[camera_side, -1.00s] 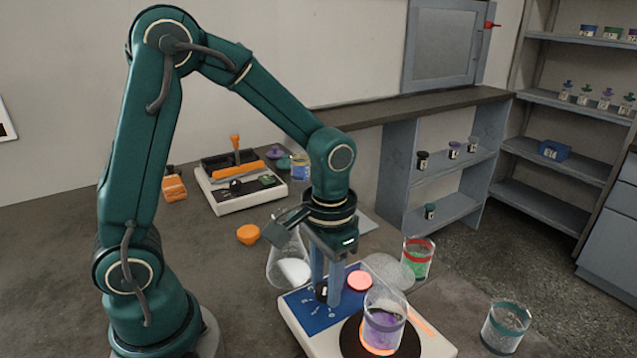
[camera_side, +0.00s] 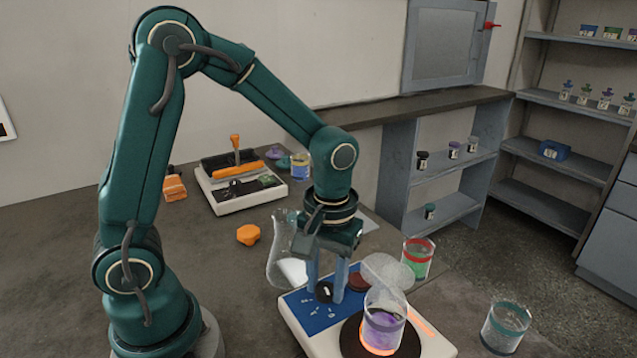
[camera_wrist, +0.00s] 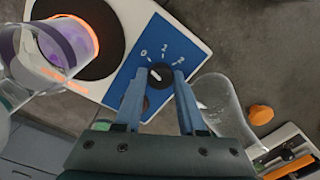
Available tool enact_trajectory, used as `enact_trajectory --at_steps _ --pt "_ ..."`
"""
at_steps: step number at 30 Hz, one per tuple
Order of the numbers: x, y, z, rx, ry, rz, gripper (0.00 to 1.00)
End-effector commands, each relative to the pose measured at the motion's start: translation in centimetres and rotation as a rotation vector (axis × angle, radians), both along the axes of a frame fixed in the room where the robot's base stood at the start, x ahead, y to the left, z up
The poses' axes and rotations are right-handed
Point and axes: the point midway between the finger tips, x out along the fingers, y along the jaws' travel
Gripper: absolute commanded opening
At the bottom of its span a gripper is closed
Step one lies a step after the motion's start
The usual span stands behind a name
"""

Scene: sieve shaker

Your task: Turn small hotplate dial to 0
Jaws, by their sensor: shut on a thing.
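The hotplate (camera_side: 305,330) has a white body, a blue panel (camera_side: 314,307) and a black round plate (camera_side: 350,341) whose ring glows orange. Its dial (camera_side: 324,293) is small and black with a white mark. In the wrist view the dial (camera_wrist: 160,77) sits beside the printed 0, 1 and 2; I cannot tell surely which number the mark points at. My gripper (camera_side: 327,294) points down over the panel, shut on the dial, with a finger on each side. The round red piece (camera_side: 358,282) next to the dial is dark.
A beaker of purple liquid (camera_side: 383,330) stands on the glowing plate, close to my gripper. A flask (camera_side: 285,262) stands behind the panel. A green-filled beaker (camera_side: 417,260) and an empty beaker (camera_side: 505,327) stand to the right. A second device (camera_side: 238,198) is farther back.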

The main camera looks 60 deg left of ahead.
Motion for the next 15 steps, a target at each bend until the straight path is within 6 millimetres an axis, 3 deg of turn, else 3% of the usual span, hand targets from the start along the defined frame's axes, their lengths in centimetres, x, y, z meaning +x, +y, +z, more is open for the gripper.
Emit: enact_trajectory --at_steps 8,9,11,15 --pt "0.15 0.01 0.16 -0.001 -0.006 0.005 0.0" --pt "0.15 0.01 0.16 -0.001 -0.006 0.005 0.47" --pt "0.13 0.01 0.14 0.0 -0.005 0.004 0.69" --pt "0.09 0.01 0.09 0.0 -0.004 0.003 0.69"
